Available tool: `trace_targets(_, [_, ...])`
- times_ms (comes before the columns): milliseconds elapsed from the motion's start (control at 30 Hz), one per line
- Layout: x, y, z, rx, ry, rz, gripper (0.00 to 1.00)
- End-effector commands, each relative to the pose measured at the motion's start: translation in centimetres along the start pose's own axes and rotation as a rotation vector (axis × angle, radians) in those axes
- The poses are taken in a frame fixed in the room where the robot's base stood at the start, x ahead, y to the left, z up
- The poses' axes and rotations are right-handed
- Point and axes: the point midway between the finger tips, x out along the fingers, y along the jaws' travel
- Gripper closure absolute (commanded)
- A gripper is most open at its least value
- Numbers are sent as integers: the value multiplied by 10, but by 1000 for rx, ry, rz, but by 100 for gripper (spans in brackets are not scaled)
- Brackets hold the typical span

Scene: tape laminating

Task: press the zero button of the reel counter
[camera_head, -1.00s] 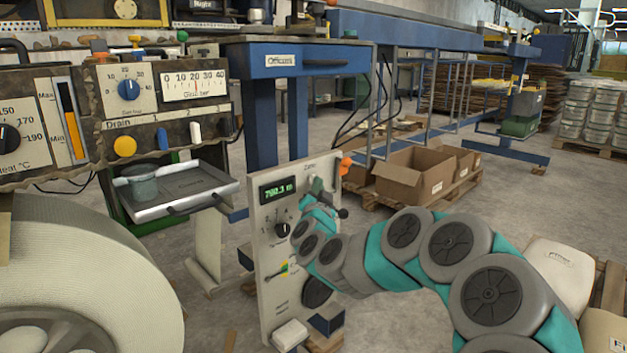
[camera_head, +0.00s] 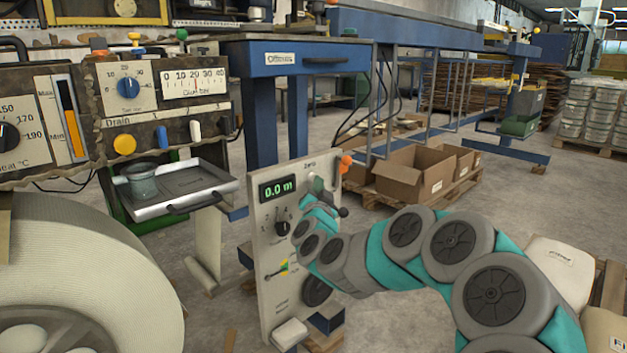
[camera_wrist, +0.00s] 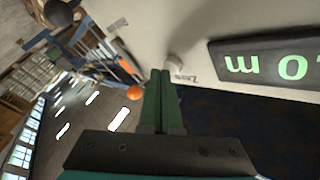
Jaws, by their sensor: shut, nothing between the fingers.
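The reel counter (camera_head: 265,240) is an upright pale panel in the middle of the head view. Its green display (camera_head: 277,189) reads 0.0 m, and part of it shows upside down in the wrist view (camera_wrist: 268,66). The zero button (camera_wrist: 175,62) is a small pale knob beside the "Zero" label in the wrist view. My gripper (camera_wrist: 162,74) is shut and empty, with its green fingertips right at the button. I cannot tell whether they touch it. In the head view my gripper (camera_head: 317,185) is at the panel's upper right and hides the button.
An orange knob (camera_head: 345,162) and a black ball-ended lever (camera_head: 343,212) stick out near my gripper. A dark rotary knob (camera_head: 283,228) sits below the display. A large white roll (camera_head: 100,260) stands at the left. Cardboard boxes (camera_head: 410,178) lie behind on a pallet.

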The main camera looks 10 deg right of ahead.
Motion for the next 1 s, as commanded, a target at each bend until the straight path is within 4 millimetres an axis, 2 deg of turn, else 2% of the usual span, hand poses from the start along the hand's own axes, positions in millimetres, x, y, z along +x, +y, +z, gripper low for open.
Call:
trace_targets(567, [-9, 7, -6, 0, 2, 1, 100])
trace_targets(1000, [-36, 28, -25, 1, 3, 1, 100])
